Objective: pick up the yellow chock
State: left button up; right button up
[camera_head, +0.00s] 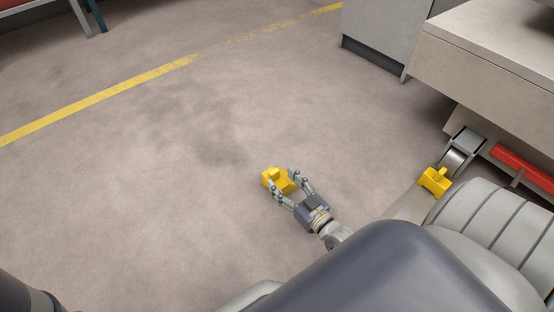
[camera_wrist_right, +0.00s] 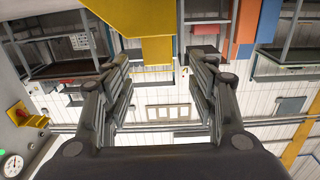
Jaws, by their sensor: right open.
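A yellow chock (camera_head: 270,174) lies on the open floor in the middle of the head view. My right gripper (camera_head: 284,181) is open, with its two fingers reaching to either side of the chock's near part. In the right wrist view, a yellow block (camera_wrist_right: 155,48), which looks like this chock, shows at the top beyond and between the open fingertips (camera_wrist_right: 157,62). I cannot tell whether the fingers touch it. A second yellow chock (camera_head: 435,181) is beside a caster wheel at the right. My left gripper is not in view.
The caster wheel (camera_head: 458,156) stands below a grey machine table (camera_head: 490,75), with a red bar (camera_head: 522,167) near it. A grey cabinet (camera_head: 385,35) stands at the top right. A yellow floor line (camera_head: 110,92) crosses the back. Floor left of the gripper is clear.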

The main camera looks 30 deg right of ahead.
aim_at(276, 173)
jog(key=shift+w+f+b, duration=0.1)
jog(key=shift+w+b, duration=0.2)
jog(key=shift+w, duration=0.15)
jog(key=w+b, duration=0.3)
jog(key=shift+w+f, duration=0.1)
jog(key=shift+w, duration=0.25)
jog(key=shift+w+b, duration=0.35)
jog(key=shift+w, duration=0.15)
jog(key=shift+a+r, duration=0.1)
jog(key=shift+r, duration=0.1)
jog(key=shift+c, duration=0.5)
grip_shut()
